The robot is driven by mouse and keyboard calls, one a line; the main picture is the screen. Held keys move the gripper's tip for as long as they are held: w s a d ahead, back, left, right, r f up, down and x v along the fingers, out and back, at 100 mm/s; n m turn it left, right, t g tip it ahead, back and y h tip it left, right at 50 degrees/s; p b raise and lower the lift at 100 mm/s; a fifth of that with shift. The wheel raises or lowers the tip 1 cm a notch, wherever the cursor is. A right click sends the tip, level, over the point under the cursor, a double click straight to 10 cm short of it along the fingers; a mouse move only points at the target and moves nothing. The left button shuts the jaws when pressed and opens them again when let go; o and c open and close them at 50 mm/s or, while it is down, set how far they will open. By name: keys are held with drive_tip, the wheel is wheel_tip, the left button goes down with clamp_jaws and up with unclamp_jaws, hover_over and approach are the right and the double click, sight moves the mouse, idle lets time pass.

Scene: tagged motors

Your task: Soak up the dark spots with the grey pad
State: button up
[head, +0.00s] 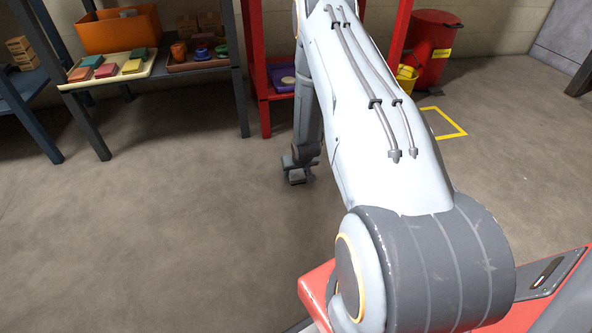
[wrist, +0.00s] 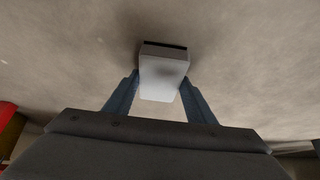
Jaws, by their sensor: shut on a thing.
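My gripper (head: 297,170) is low over the concrete floor in the head view, in front of the red shelf. In the wrist view my gripper (wrist: 160,90) is shut on the grey pad (wrist: 163,75), a pale block with a dark far edge, held between two blue-grey fingers. The pad (head: 297,177) is small in the head view, near the floor; I cannot tell whether it touches it. No distinct dark spot stands out on the floor in either view. My arm hides part of the floor behind it.
A red shelf unit (head: 263,100) stands behind my gripper. A dark table (head: 240,95) with trays and an orange bin (head: 118,32) is at the back left. A red drum (head: 430,50) and a yellow bucket (head: 406,78) are at the back right. The floor (head: 150,230) at left is clear.

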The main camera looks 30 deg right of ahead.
sight(299, 179)
drive_tip(key=shift+f, duration=0.4)
drive_tip(key=shift+s, duration=0.1)
drive_tip(key=shift+s+a+r+p, duration=0.1)
drive_tip(key=shift+s+a+p, duration=0.1)
drive_tip(key=shift+s+p, duration=0.5)
drive_tip(key=shift+s+a+r+p, duration=0.1)
drive_tip(key=shift+s+a+p, duration=0.1)
drive_tip(key=shift+s+p, duration=0.4)
drive_tip(key=shift+s+a, duration=0.15)
drive_tip(key=shift+s, duration=0.4)
drive_tip(key=shift+f, duration=0.2)
drive_tip(key=shift+w+d+f, duration=0.15)
drive_tip(key=shift+w+d, duration=0.05)
drive_tip(key=shift+w, duration=0.45)
drive_tip(key=shift+w+d+b, duration=0.2)
drive_tip(key=shift+w+b, duration=0.15)
drive_tip(key=shift+w, duration=0.35)
drive_tip(key=shift+w+d+b, duration=0.2)
drive_tip(key=shift+w+b, duration=0.15)
drive_tip(key=shift+w, duration=0.35)
drive_tip(key=shift+r+p, duration=0.2)
drive_tip(key=shift+p, duration=0.1)
